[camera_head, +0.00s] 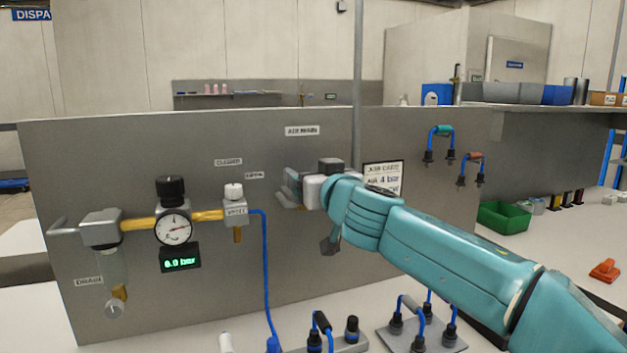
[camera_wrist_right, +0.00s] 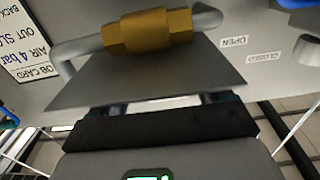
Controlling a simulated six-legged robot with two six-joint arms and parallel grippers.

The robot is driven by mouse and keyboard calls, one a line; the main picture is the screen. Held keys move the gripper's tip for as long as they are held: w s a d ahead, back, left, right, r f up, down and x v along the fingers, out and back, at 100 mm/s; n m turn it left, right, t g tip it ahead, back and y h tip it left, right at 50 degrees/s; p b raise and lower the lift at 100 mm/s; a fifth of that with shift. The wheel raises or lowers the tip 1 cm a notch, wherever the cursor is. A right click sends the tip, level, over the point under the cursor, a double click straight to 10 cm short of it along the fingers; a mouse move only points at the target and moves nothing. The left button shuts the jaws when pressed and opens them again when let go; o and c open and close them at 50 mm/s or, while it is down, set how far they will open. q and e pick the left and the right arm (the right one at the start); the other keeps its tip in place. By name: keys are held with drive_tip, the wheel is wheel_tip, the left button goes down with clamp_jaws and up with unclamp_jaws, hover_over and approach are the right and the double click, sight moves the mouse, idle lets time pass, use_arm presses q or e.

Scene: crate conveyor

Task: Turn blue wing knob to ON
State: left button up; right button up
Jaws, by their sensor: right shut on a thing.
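A valve with a brass body (camera_wrist_right: 148,33) on a grey pipe is on the grey panel (camera_head: 130,150), under the AIR MAIN label (camera_head: 302,130). OPEN (camera_wrist_right: 235,41) and CLOSED (camera_wrist_right: 263,57) labels are beside it. My right gripper (camera_head: 292,190) is at this valve, coming from the right; in the wrist view its jaws (camera_wrist_right: 150,104) are close up against it. My left gripper is not in view.
Left of the valve are a pressure gauge (camera_head: 174,229) with a black knob, a green-lit display (camera_head: 180,258) and a white-knobbed valve (camera_head: 234,205) with a blue hose (camera_head: 266,280). A job card (camera_head: 383,177) hangs right. Fittings with hoses stand on the white bench below.

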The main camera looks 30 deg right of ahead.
idle(0.4)
drive_tip(key=o, duration=0.7)
drive_tip(key=b+v, duration=0.3)
drive_tip(key=v, duration=1.3)
drive_tip(key=shift+s, duration=0.2)
